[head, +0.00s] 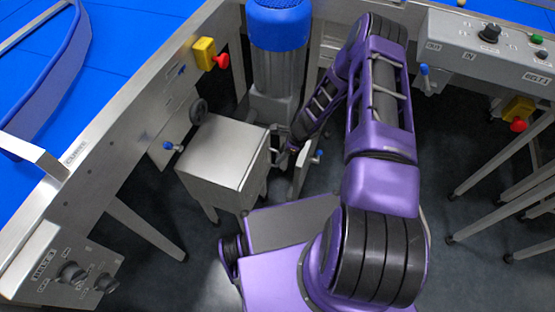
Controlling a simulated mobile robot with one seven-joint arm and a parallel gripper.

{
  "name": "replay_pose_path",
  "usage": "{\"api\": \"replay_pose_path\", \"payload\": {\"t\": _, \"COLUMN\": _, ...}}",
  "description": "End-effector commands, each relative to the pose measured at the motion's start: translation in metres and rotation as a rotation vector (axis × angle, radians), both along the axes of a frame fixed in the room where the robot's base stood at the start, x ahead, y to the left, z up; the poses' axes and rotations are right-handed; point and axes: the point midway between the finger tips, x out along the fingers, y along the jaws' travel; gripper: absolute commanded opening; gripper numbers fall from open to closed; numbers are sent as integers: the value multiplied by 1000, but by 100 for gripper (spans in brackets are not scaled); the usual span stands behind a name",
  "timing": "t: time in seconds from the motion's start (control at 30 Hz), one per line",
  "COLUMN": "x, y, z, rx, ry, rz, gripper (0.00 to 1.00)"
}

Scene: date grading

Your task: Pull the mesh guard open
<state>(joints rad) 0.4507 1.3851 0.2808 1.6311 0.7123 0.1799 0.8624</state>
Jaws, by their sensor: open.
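I cannot make out a mesh surface in the head view. A narrow grey upright panel (301,174) stands just right of the metal box, with a small blue knob beside it; I cannot tell if it is the guard. My gripper (277,142) is small in view at the right edge of the box, below the blue motor. It is open, and I see nothing held in it. My purple arm comes in from the right and covers part of the space behind the gripper. Whether the fingers touch anything cannot be told.
The grey metal box (222,160) stands at the centre left. The blue motor (279,50) is behind it. A blue conveyor belt (110,55) runs at the left, with a red-and-yellow switch (209,54) on its frame. A control panel (490,45) is at the upper right.

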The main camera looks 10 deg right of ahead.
Motion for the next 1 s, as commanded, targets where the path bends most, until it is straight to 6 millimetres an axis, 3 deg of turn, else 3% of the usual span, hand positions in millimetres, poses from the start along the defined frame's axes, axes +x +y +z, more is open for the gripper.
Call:
{"api": "replay_pose_path", "payload": {"t": 0.2, "x": 4, "y": 10, "z": -27, "rx": 0, "ry": 0, "rz": 1, "gripper": 45}}
{"api": "replay_pose_path", "payload": {"t": 0.57, "x": 5, "y": 12, "z": -31, "rx": 0, "ry": 0, "rz": 0, "gripper": 45}}
{"api": "replay_pose_path", "payload": {"t": 0.67, "x": 5, "y": 12, "z": -31, "rx": 0, "ry": 0, "rz": 0, "gripper": 32}}
{"api": "replay_pose_path", "payload": {"t": 0.83, "x": 5, "y": 12, "z": -31, "rx": 0, "ry": 0, "rz": 0, "gripper": 2}}
{"api": "replay_pose_path", "payload": {"t": 1.0, "x": 5, "y": 12, "z": -31, "rx": 0, "ry": 0, "rz": 0, "gripper": 0}}
